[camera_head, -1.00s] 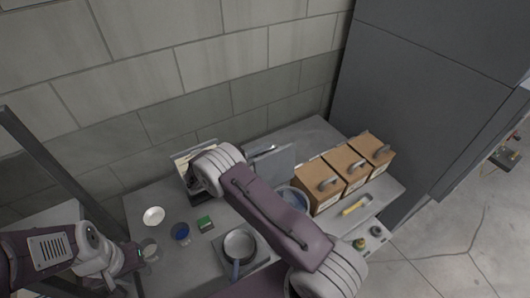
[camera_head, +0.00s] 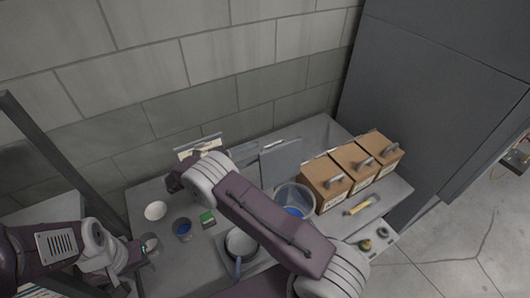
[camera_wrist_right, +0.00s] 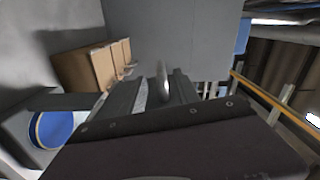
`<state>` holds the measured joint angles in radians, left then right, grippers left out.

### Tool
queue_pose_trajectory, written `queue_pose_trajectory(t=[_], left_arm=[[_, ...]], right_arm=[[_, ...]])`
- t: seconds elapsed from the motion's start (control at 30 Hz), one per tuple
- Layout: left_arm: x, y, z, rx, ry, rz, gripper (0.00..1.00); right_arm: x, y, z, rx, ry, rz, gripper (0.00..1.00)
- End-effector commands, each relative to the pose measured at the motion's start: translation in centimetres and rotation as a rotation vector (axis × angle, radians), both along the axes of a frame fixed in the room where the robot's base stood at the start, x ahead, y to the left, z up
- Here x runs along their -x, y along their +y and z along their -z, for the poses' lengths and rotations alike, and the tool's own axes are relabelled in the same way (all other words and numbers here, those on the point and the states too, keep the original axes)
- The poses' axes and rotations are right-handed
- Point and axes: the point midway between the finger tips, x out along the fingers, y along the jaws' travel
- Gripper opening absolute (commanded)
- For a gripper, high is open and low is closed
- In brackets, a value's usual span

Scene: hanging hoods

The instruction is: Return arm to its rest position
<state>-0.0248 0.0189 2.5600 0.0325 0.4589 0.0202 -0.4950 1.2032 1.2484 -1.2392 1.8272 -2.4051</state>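My right arm (camera_head: 275,225) reaches in from the bottom right across the counter. Its wrist bends over the back left of the counter, and the right gripper (camera_head: 178,182) is mostly hidden behind it in the head view. In the right wrist view, dark finger parts (camera_wrist_right: 160,95) show with a pale, rounded shape between them. I cannot tell whether they hold anything. My left gripper (camera_head: 138,252) is at the lower left, beside a small glass (camera_head: 150,243). Its finger opening is too small to tell.
A white bowl (camera_head: 155,210), a blue cup (camera_head: 182,229), a green box (camera_head: 208,218) and a pan (camera_head: 241,243) stand on the counter (camera_head: 150,190). A blue-bottomed container (camera_head: 293,198) is close to my right arm. Brown boxes (camera_head: 326,184) stand at right; a grey cabinet (camera_head: 430,90) rises behind.

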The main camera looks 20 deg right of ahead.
Motion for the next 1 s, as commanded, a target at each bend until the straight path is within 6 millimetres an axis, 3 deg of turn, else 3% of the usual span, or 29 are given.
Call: queue_pose_trajectory(t=[0.2, 0.67, 1.0], left_arm=[[0.0, 0.0, 1.0, 0.000, 0.000, 0.000, 0.36], [0.0, 0.0, 0.8, 0.000, 0.000, 0.000, 0.36], [0.0, 0.0, -5.1, 0.000, 0.000, 0.000, 0.36]], right_arm=[[0.2, 2.1, 0.0, 0.000, -0.001, 0.001, 0.38], [0.2, 2.2, -0.2, 0.001, 0.000, 0.001, 0.38], [0.2, 2.1, -6.1, 0.001, 0.000, 0.001, 0.38]])
